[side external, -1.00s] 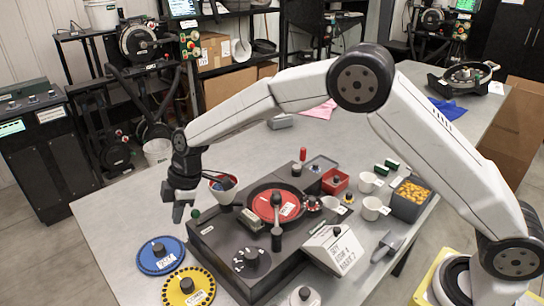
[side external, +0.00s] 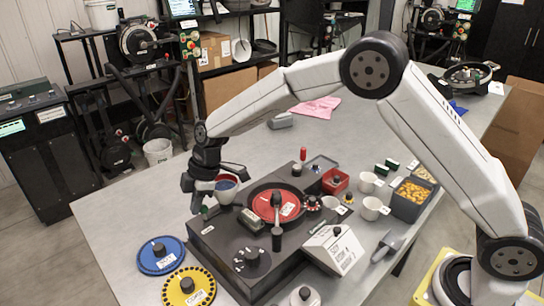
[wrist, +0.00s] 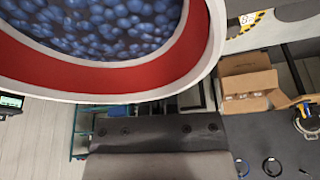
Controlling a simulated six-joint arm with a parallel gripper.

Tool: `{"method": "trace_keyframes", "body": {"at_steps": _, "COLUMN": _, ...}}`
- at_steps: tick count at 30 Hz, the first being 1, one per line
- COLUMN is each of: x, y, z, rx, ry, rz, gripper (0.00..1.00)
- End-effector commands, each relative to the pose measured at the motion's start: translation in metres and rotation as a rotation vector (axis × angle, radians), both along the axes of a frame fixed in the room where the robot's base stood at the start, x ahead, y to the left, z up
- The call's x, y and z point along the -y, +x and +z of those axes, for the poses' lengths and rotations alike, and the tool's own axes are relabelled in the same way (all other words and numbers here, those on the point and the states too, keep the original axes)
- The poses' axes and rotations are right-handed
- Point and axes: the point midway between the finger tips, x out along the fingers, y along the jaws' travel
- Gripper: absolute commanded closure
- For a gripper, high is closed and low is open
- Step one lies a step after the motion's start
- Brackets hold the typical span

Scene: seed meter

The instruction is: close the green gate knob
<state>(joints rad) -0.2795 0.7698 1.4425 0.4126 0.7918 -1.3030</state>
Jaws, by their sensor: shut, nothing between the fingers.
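The seed meter (side external: 215,240) is a dark box on the grey table with a red disc (side external: 268,203) on top. The green gate knob (side external: 207,210) is a small dark green knob at the meter's left corner, just left of the hopper and partly hidden by my gripper. The hopper (side external: 228,192) is a white cup with a red band. In the wrist view the hopper (wrist: 190,60) fills the top, with blue seeds inside. My gripper (side external: 203,197) is shut and empty, close above the knob and beside the hopper. I cannot tell whether it touches the knob.
A blue disc (side external: 175,262) and a yellow disc (side external: 170,291) lie left of the meter. A white label box (side external: 335,250), white cups (side external: 371,209), a red tray (side external: 333,186) and a bin of yellow seeds (side external: 405,208) stand to the right. The table's back left is clear.

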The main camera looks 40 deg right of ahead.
Motion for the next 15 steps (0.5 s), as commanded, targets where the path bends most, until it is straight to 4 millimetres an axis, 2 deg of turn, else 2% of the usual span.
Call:
{"method": "trace_keyframes", "body": {"at_steps": 9, "x": 0.005, "y": -0.0001, "z": -0.0016, "rx": -0.005, "ry": -0.006, "rz": -0.002, "gripper": 1.0}}
{"method": "trace_keyframes", "body": {"at_steps": 15, "x": 0.0001, "y": 0.0011, "z": -0.0024, "rx": -0.005, "ry": -0.007, "rz": -0.001, "gripper": 1.0}}
